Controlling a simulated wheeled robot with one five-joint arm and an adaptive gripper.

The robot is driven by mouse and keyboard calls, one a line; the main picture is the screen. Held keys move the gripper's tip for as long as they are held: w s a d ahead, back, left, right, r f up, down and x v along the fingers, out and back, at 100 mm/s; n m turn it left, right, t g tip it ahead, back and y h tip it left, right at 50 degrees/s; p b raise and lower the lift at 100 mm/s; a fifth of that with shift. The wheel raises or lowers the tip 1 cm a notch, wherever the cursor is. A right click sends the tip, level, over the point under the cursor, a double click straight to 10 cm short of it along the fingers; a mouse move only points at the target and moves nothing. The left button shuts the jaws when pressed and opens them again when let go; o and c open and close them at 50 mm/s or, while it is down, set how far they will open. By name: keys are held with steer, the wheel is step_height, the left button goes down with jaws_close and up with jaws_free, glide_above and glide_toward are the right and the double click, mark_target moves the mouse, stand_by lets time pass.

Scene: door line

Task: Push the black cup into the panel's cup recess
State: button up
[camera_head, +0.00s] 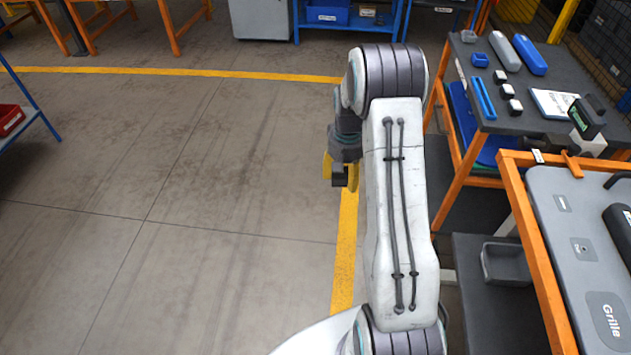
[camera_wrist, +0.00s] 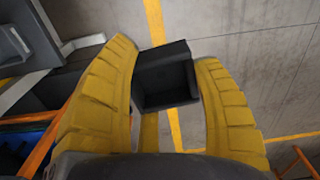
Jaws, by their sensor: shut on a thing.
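My gripper (camera_wrist: 165,54) is shut on the black cup (camera_wrist: 166,78), a small square box with an open hollow, held between the two yellow fingers in the wrist view. In the head view my gripper (camera_head: 338,172) hangs left of my arm over the floor, partly hidden by the arm. A dark bit of the cup (camera_head: 351,178) shows there. The grey panel (camera_head: 552,222) lies in an orange frame at the right edge, cut off by the picture. It is well apart from my gripper. I cannot tell which of its marked spots is the cup recess.
A dark parts table (camera_head: 520,117) with bottles, small blocks and a tool stands behind the panel. A grey bin (camera_head: 505,264) sits on a low dark shelf (camera_head: 490,306) beside the panel frame (camera_head: 524,226). Open floor (camera_head: 200,200) with yellow lines lies left of my arm.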

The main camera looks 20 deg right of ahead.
steer(key=s+d+r+m+p, duration=0.1)
steer(key=s+d+r+m, duration=0.15)
steer(key=d, duration=0.45)
steer(key=s+d+r+m+p, duration=0.2)
steer(key=s+d+m, duration=0.15)
steer(key=d, duration=0.45)
steer(key=m+p, duration=0.5)
steer(key=m, duration=0.4)
glide_toward(584, 250)
steer(key=w+f, duration=0.1)
steer(key=w, duration=0.3)
steer(key=w+a+f, duration=0.1)
steer(key=w, duration=0.4)
steer(key=w+a+f, duration=0.1)
steer(key=w, duration=0.4)
steer(key=shift+w+a+f, duration=0.15)
steer(key=shift+a+f, duration=0.05)
steer(key=shift+a, duration=0.05)
steer(key=s+r+m+p, duration=0.1)
steer(key=s, duration=0.3)
steer(key=s+d+r+m, duration=0.1)
steer(key=s, duration=0.4)
steer(key=s+d+r+m+p, duration=0.1)
steer(key=s+m, duration=0.1)
steer(key=s, duration=0.3)
steer(key=shift+d+p, duration=0.25)
steer(key=shift+p, duration=0.05)
steer(key=shift+s+f, duration=0.15)
steer(key=shift+f+b, duration=1.5)
steer(key=shift+f, duration=1.25)
